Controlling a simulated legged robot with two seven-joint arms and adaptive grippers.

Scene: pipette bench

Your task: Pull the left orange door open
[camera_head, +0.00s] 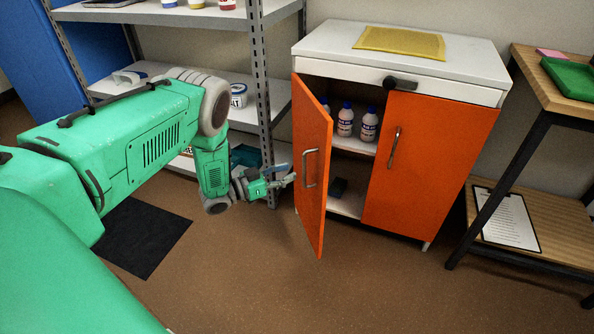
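The left orange door (313,170) of the white cabinet (405,50) stands partly open, swung outward on its left edge. Its metal handle (309,168) is on the outer face. The right orange door (428,165) is closed. My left gripper (291,177) is just left of the left door, close to its handle. A small gap shows between the gripper and the handle. The fingers are small in view, and I cannot tell whether they are open or shut. My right gripper is not in view.
Inside the cabinet, white bottles (345,119) stand on a shelf. A grey metal shelf rack (262,90) stands left of the cabinet, close behind my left arm. A wooden table (545,80) stands on the right. The brown floor (370,280) in front is clear.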

